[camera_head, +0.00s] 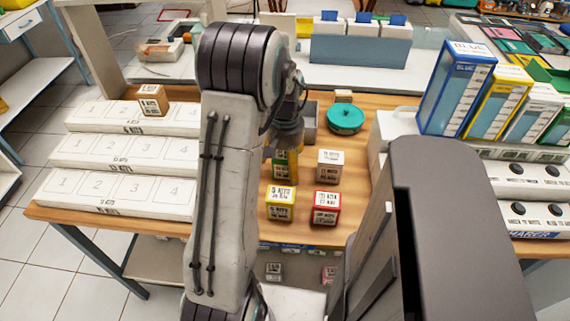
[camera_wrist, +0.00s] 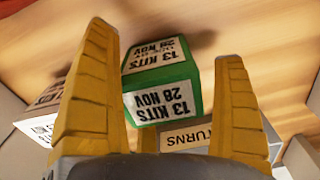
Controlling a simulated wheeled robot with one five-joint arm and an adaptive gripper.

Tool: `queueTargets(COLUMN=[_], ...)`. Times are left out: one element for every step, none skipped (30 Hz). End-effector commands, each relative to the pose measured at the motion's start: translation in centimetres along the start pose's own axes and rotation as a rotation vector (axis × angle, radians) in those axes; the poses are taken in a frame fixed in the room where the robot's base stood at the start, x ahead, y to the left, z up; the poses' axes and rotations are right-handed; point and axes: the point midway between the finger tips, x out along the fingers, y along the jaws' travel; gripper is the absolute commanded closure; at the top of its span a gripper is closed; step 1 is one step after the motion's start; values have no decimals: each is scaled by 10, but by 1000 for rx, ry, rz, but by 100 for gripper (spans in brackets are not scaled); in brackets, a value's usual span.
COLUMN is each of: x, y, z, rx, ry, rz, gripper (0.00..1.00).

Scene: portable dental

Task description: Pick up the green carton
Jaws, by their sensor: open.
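The green carton (camera_wrist: 158,82), with a white label reading "13 KITS 28 NOV", shows between my two fingers in the wrist view. My gripper (camera_wrist: 168,48) is open, with one yellow finger on each side of the carton. I cannot tell whether either finger touches it. In the head view my gripper (camera_head: 292,160) points down at the wooden table, and the green carton (camera_head: 279,172) is partly hidden behind it and my arm.
A pale carton (camera_head: 330,164), a yellow carton (camera_head: 280,204) and a red carton (camera_head: 326,208) stand close by. A teal round object (camera_head: 345,118) is behind. White numbered steps (camera_head: 120,150) are left, with a brown carton (camera_head: 152,100) on top. Tall boxes (camera_head: 456,88) stand right.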

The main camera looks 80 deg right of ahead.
Motion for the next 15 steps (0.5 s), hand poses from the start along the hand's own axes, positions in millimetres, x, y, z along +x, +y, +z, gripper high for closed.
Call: queueTargets(x=[7,10,14,16,18,20,21,22,23,23,23,23,23,23,23], y=[0,0,0,0,0,0,0,0,0,0,0,0,0,0,0], z=[1,1,1,0,0,0,0,0,0,0,0,0,0,0,0], rx=[0,0,0,0,0,0,0,0,0,0,0,0,0,0,0], ry=[-3,-3,-3,-2,-1,-1,-1,0,0,1,1,1,1,1,1], rz=[0,0,0,0,0,0,0,0,0,0,0,0,0,0,0], gripper=[11,11,11,11,11,11,11,11,11,11,11,11,11,11,11])
